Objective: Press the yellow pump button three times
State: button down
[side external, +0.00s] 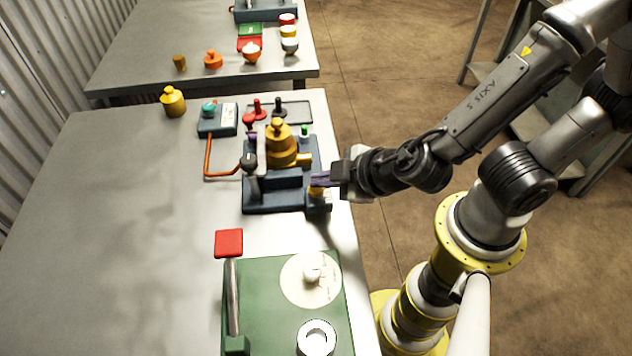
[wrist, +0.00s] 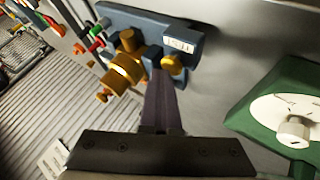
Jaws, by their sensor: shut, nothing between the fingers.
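The yellow pump button (side external: 317,193) sits at the near right corner of the dark blue pump base (side external: 270,203). It also shows in the wrist view (wrist: 174,64), beside a small white label (wrist: 178,43). My gripper (side external: 313,179) is shut and empty, with its purple fingers together. In the side view the fingertips are just above the button and partly cover it. In the wrist view the fingertips (wrist: 160,74) end just left of the button. I cannot tell whether they touch it. A brass pump body (side external: 281,145) stands on the same base.
A green unit (side external: 245,300) with a white dial and a metal lever stands at the near side, with a red square (side external: 229,243) behind it. An orange pipe (side external: 208,158) runs left of the pump. The table's left part is clear.

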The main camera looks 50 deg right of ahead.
aim_at(322, 190)
jog(key=shift+r, duration=1.05)
jog(key=shift+r, duration=0.1)
jog(key=shift+r, duration=2.4)
jog(key=shift+d, duration=0.1)
